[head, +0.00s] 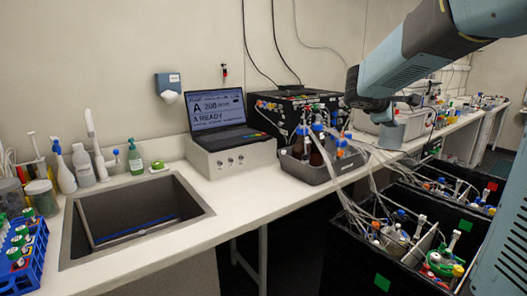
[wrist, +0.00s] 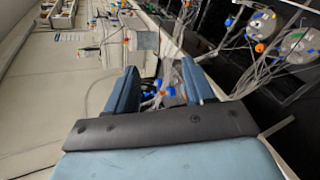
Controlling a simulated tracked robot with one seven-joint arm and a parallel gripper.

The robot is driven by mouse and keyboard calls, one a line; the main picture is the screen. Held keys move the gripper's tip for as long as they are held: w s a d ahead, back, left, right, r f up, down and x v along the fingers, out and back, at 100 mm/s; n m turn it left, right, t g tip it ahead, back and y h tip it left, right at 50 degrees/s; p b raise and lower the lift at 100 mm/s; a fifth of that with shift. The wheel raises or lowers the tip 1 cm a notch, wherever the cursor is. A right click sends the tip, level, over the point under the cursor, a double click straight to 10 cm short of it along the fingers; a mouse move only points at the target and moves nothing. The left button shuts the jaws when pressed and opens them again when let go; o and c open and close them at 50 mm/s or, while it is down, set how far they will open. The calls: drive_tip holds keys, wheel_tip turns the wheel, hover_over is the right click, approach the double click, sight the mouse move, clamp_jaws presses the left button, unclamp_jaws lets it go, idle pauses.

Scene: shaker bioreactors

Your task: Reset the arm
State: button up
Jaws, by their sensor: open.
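My arm comes in from the upper right in the head view, raised over the bench and the shaker boxes. The gripper's fingers cannot be made out in the head view. In the wrist view my gripper (wrist: 160,92) shows two blue fingers standing apart with a clear gap between them. Nothing is held between them. Behind the gap, farther off, are tubes and small coloured fittings.
A sink (head: 135,215), a laptop (head: 218,112) on a white box and a grey tray (head: 318,170) of bottles line the bench. A black box (head: 296,108) stands behind the tray. Black shaker boxes (head: 345,255) with tubing stand at the lower right. Bare bench lies right of the sink.

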drive_tip(key=s+a+f+m+g+y, duration=0.1)
drive_tip(key=s+a+f+m+y, duration=0.2)
drive_tip(key=s, duration=0.7)
drive_tip(key=s+a+f+m+g+y, duration=0.1)
drive_tip(key=s+a+f+m+y, duration=0.2)
drive_tip(key=s, duration=0.7)
drive_tip(key=s+a+f+m+g+y, duration=0.1)
drive_tip(key=s+a+f+m+y, duration=0.3)
drive_tip(key=s, duration=0.6)
drive_tip(key=a+m, duration=0.2)
drive_tip(key=a, duration=0.1)
drive_tip(key=shift+s, duration=0.35)
drive_tip(key=shift+c, duration=0.3)
